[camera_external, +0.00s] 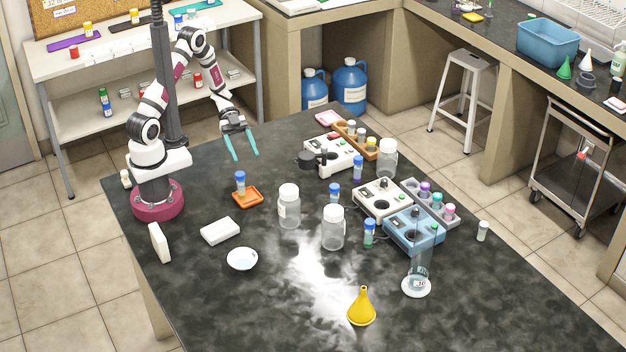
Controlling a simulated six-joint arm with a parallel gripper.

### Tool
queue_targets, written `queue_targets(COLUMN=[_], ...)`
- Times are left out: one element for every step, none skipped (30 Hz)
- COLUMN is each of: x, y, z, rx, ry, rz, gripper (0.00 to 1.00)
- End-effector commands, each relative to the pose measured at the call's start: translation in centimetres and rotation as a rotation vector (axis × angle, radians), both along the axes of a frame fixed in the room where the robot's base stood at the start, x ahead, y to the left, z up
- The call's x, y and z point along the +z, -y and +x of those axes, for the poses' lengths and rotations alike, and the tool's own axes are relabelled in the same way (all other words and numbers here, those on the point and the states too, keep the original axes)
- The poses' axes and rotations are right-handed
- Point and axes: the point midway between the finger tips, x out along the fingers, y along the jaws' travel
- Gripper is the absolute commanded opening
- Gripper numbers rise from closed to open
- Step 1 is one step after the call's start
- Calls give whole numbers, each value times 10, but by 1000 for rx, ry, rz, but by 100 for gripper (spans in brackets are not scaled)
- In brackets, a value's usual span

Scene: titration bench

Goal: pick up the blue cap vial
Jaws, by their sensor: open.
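Several blue cap vials stand upright on the dark bench. One blue cap vial (240,183) stands on a small orange tray (250,202) at the left. Another blue cap vial (334,192) is between the clear jars, a third blue cap vial (357,168) is farther back, and one more blue cap vial (369,234) is beside the blue device. My gripper (245,157) is open and empty, its two teal fingers pointing down. In the picture it is just above the vial on the orange tray and apart from it; its height over the bench is hard to tell.
Clear jars (289,210) (333,235) stand right of the orange tray. A white box (220,231), a white dish (242,259) and a yellow funnel (361,308) are nearer the front. White and blue devices (413,232) crowd the right. The bench's front left is mostly clear.

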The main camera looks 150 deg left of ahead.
Motion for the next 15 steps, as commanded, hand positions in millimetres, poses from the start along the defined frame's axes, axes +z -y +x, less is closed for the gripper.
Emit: queue_targets(x=[-1, 0, 3, 6, 9, 13, 14, 14, 12, 9, 5, 0, -3, -7, -11], y=[-35, -59, -86, -103, -117, -131, -137, -141, -144, -146, -146, -148, -149, -150, -151], z=[24, 41, 62, 77, 90, 104, 112, 119, 128, 135, 143, 154, 162, 171, 180], rx=[42, 81, 132, 166, 196, 226, 242, 251, 257, 257, 256, 256, 256, 255, 256], ry=[-15, -18, -15, -9, -1, 11, 17, 20, 23, 23, 23, 23, 22, 23, 22], rz=[8, 11, 12, 11, 9, 6, 2, -1, -2, -3, -4, -4, -4, -4, -3], gripper=[72, 72, 72, 72, 72, 72, 72, 72, 72, 72, 72, 72, 72, 72, 72])
